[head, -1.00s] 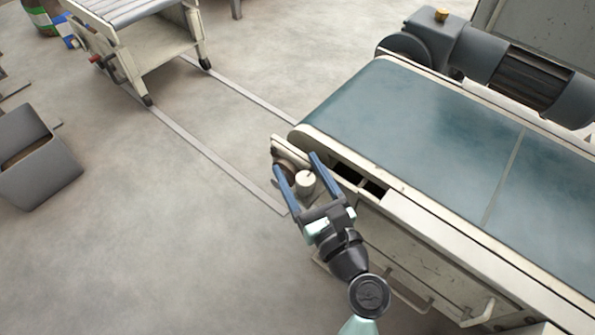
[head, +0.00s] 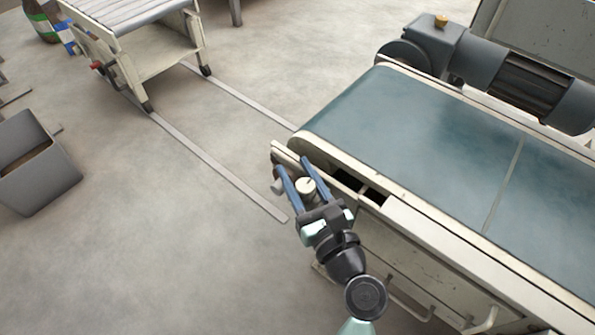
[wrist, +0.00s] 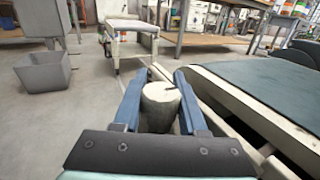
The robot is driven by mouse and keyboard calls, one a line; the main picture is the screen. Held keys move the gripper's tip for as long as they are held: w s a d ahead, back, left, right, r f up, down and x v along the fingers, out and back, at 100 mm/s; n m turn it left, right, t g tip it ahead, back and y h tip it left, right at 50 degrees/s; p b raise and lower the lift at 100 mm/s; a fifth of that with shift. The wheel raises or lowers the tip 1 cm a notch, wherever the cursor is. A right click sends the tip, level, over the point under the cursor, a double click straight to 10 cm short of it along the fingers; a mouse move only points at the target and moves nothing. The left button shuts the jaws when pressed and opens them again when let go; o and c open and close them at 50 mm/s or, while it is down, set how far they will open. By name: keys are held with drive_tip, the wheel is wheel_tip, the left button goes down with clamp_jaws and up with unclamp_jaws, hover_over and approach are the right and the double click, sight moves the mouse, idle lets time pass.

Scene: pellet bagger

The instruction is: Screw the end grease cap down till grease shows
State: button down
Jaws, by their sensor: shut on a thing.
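My gripper (head: 297,172) is shut on the cap, one finger on each side. It also shows in the wrist view (wrist: 158,92). The cap's lower part and its seat are hidden by the fingers and my gripper's body. I see no grease at the cap in either view.
A drive motor (head: 500,65) sits across the belt. A grey bin (head: 40,165) stands on the floor at left. The floor left of my gripper is clear.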

sight(314, 193)
drive_tip(key=shift+r+h+p, duration=0.1)
drive_tip(key=shift+h+p, duration=0.2)
drive_tip(key=shift+p, duration=0.05)
drive_tip(key=m+h+p, duration=0.1)
drive_tip(key=m+t+h+p, duration=0.1)
drive_tip(key=h+p, duration=0.1)
drive_tip(key=shift+w+d+m+t, duration=0.1)
drive_tip(key=shift+d+m+t, duration=0.2)
drive_tip(key=shift+d+m, duration=0.1)
drive_tip(key=m+h, duration=0.2)
drive_tip(key=h, duration=0.1)
drive_tip(key=m+h+p, duration=0.1)
drive_tip(key=h, duration=0.1)
drive_tip(key=shift+d+t, duration=0.3)
drive_tip(key=shift+d, duration=0.05)
drive_tip(key=shift+s+d+m+g+h+b, duration=0.6)
drive_tip(key=shift+m+g+h+b, duration=2.1)
drive_tip(key=shift+m+g, duration=1)
drive_tip(key=shift+s+d+m+g+h+b, duration=0.4)
drive_tip(key=shift+s+m+g+h+b, duration=0.3)
drive_tip(key=shift+m+g+h+b, duration=2.35)
drive_tip(key=shift+s+d+m+g+h+b, duration=0.6)
drive_tip(key=shift+m+g+h+b, duration=1.8)
drive_tip(key=shift+m+g, duration=1.85)
drive_tip(key=shift+s+g+p, duration=0.25)
drive_tip(key=shift+g+p, duration=0.2)
drive_tip(key=shift+g, duration=0.75)
